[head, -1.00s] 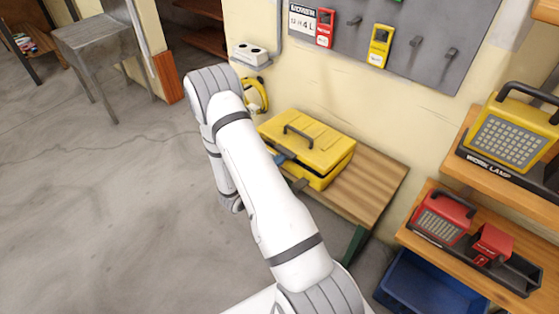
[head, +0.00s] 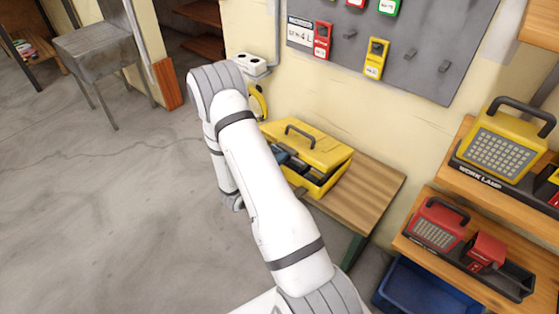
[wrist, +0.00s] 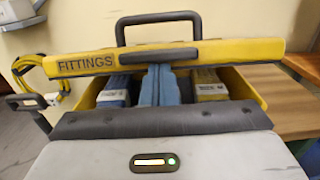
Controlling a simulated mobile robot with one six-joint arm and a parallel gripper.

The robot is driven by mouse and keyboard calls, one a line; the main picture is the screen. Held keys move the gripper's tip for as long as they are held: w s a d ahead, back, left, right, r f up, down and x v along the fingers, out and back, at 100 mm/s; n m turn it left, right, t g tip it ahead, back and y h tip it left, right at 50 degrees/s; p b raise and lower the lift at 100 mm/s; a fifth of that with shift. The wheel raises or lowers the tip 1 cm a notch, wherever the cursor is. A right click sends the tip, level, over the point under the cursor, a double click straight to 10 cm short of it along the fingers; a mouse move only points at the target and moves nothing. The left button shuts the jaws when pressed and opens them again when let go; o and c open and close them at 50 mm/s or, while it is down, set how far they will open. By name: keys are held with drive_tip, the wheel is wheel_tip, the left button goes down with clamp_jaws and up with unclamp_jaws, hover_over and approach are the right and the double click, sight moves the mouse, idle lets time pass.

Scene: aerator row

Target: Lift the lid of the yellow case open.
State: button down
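The yellow case (head: 320,186) stands on a wooden bench, its lid (head: 318,150) tilted partly up at the front edge. In the wrist view the lid's front edge (wrist: 230,50), marked FITTINGS, spans the picture, with a black handle (wrist: 158,18) above and a dark latch (wrist: 158,55) at its middle. My gripper (wrist: 160,70) has its blue fingers together, with nothing seen between them. Their tips reach under the lid edge at the latch; the exact contact is hidden. Inside the case show a blue labelled box (wrist: 113,93) and a yellow labelled box (wrist: 208,88).
The bench (head: 372,190) has bare wood right of the case. Shelves with a yellow work lamp (head: 497,145) and a red lamp (head: 435,225) stand further right. The wall with a grey tool board (head: 425,60) is behind. Yellow cable (wrist: 38,72) hangs left of the case.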

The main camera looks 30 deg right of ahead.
sight(285, 149)
drive_tip(key=shift+d+r, duration=0.15)
drive_tip(key=shift+r, duration=0.3)
drive_tip(key=shift+w+d+r+p, duration=0.15)
drive_tip(key=shift+d+r+p, duration=0.2)
drive_tip(key=shift+r, duration=0.3)
drive_tip(key=shift+w+d+r+p, duration=0.1)
drive_tip(key=shift+d+r+p, duration=0.1)
drive_tip(key=shift+r+p, duration=0.35)
drive_tip(key=shift+d+r, duration=0.1)
drive_tip(key=shift+r, duration=0.1)
drive_tip(key=shift+w+d+r+p, duration=0.15)
drive_tip(key=shift+d+r+p, duration=0.2)
drive_tip(key=shift+r, duration=0.25)
drive_tip(key=shift+w+d+r+p, duration=0.2)
drive_tip(key=shift+d+r, duration=0.25)
drive_tip(key=shift+r, duration=0.15)
drive_tip(key=shift+d+r, duration=0.1)
